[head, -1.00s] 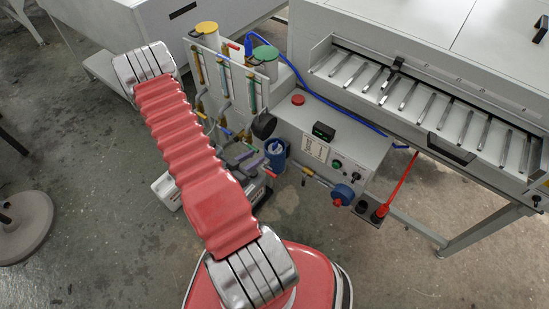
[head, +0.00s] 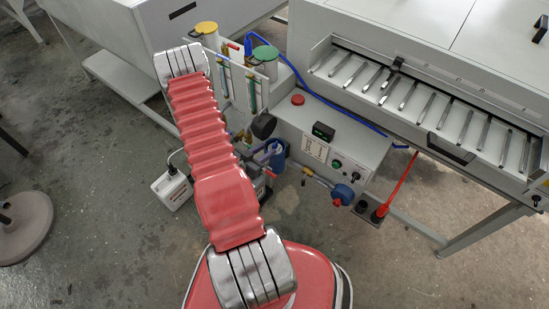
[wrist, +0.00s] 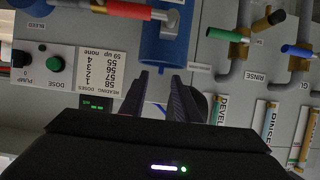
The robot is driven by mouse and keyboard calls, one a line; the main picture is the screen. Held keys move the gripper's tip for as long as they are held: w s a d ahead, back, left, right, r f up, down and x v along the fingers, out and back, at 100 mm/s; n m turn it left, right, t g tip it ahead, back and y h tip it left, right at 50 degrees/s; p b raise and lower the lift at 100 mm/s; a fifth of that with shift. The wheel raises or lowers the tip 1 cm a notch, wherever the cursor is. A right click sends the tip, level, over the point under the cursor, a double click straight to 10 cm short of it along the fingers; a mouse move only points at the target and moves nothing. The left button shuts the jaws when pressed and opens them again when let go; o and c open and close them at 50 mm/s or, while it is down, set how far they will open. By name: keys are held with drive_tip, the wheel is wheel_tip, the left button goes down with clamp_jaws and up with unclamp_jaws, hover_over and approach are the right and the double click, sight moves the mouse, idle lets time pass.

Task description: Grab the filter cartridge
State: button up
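A blue cylinder (wrist: 167,38), which looks like the filter unit, is at the top middle of the wrist view. It also shows in the head view (head: 278,158), beside the arm and partly covered. I cannot make out a separate filter cartridge. My gripper (wrist: 160,74) shows two dark fingers with a gap between them, open and empty. The fingertips are just below the blue cylinder in the wrist picture; I cannot tell whether they touch it. In the head view the gripper is hidden behind my arm.
A red-handled valve (wrist: 125,10) is left of the blue cylinder. The pump panel (wrist: 50,68) is at left and labelled pipes (wrist: 265,125) are at right. The control box (head: 340,140) and grey processor (head: 440,60) stand right of the arm. A white box (head: 172,190) lies on the floor.

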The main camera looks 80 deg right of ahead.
drive_tip(key=shift+f+x, duration=0.2)
drive_tip(key=shift+x, duration=2.4)
drive_tip(key=shift+w, duration=0.15)
clamp_jaws()
